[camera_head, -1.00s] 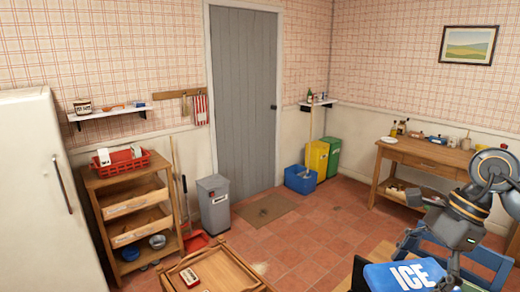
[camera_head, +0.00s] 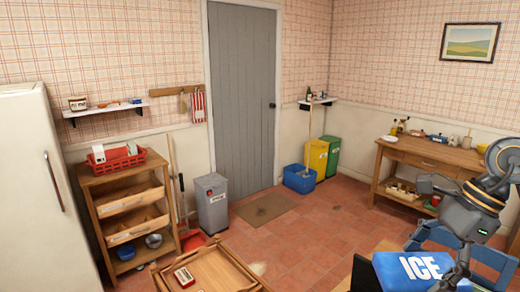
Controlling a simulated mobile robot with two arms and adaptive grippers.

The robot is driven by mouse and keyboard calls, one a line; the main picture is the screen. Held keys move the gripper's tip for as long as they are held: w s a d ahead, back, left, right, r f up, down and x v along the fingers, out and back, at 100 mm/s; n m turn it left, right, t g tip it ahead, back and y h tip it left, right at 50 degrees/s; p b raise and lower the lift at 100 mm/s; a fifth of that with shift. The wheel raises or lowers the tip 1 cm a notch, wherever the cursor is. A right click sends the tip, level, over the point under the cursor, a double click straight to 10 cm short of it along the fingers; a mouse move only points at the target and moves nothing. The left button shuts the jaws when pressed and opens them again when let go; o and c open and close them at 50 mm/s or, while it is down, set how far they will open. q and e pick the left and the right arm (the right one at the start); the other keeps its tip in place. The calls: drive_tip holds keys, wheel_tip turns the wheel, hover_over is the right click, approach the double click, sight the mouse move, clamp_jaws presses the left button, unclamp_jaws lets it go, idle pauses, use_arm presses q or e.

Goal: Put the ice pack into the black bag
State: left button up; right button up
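The blue ice pack (camera_head: 392,265) with white "ICE" lettering is at the bottom right of the head view, its lower part cut off by the frame edge. My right gripper (camera_head: 455,278) points down at the right part of the ice pack and overlaps it. Its fingertips are largely hidden or cut off, so I cannot tell whether it grips the pack. A black object (camera_head: 362,277), perhaps the black bag, shows at the left edge of the ice pack, mostly hidden. My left gripper is not in view.
A blue chair (camera_head: 500,262) stands behind the ice pack. A wooden side table (camera_head: 430,155) stands by the right wall. The tiled floor in the middle is open.

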drive_tip(key=o, duration=1.3)
drive_tip(key=v, duration=1.2)
drive_tip(key=shift+a+r, duration=0.1)
